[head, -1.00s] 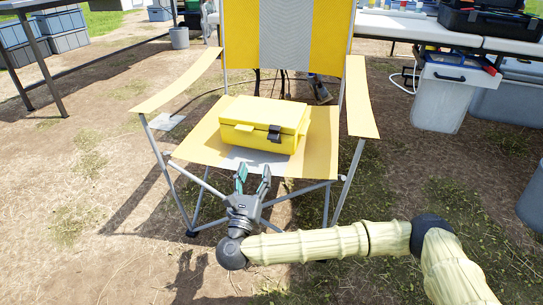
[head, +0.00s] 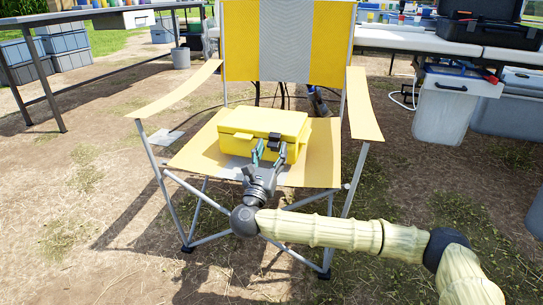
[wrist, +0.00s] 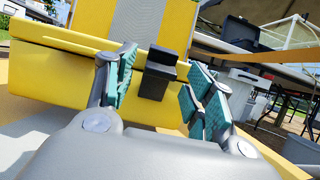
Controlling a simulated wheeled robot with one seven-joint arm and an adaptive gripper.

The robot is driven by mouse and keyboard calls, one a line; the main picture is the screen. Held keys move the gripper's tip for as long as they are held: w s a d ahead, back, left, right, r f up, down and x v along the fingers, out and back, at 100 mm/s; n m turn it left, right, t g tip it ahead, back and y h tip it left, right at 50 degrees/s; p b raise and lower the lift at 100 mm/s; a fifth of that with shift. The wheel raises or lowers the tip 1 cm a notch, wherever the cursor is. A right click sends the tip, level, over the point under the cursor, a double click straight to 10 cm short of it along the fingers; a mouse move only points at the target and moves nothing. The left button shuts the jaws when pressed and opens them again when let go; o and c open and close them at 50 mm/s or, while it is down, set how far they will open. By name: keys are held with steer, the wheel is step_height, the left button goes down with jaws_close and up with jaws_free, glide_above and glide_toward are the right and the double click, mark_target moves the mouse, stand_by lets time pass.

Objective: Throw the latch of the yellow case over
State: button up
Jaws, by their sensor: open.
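The yellow case (head: 247,138) rests closed on the seat of a yellow and grey folding chair. Its black latch (head: 275,141) is on the front face, right of the middle. In the wrist view the latch (wrist: 157,73) hangs over the front of the case (wrist: 60,75), between and beyond my fingers. A yellow handle or second catch sits left of the latch in the head view. My gripper (head: 268,158) is open and empty, with green-padded fingers close to the case's front, on either side of the latch. I cannot tell whether a finger touches the case.
The chair's armrests (head: 177,90) (head: 363,104) rise on both sides of the case, and its backrest (head: 290,42) stands behind. A white-topped table (head: 400,36) with black cases is at the back right, with grey bins below. Open ground lies in front.

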steer(key=shift+w+d+r, duration=0.1)
steer(key=shift+w+r, duration=0.05)
steer(key=shift+w, duration=0.1)
steer(key=c, duration=1)
steer(key=r+g+p, duration=0.1)
steer(key=p, duration=0.2)
steer(key=shift+w, duration=0.15)
steer(key=g+p, duration=0.1)
steer(key=p, duration=0.2)
steer(key=r+g+y+p, duration=0.1)
steer(key=p, duration=0.2)
steer(key=shift+w+d+p, duration=0.15)
steer(key=shift+w+p, duration=0.2)
steer(key=shift+w, duration=0.05)
steer(key=shift+w+g+p, duration=0.1)
steer(key=shift+g+p, duration=0.4)
steer(key=shift+p, duration=0.05)
steer(key=shift+f, duration=0.1)
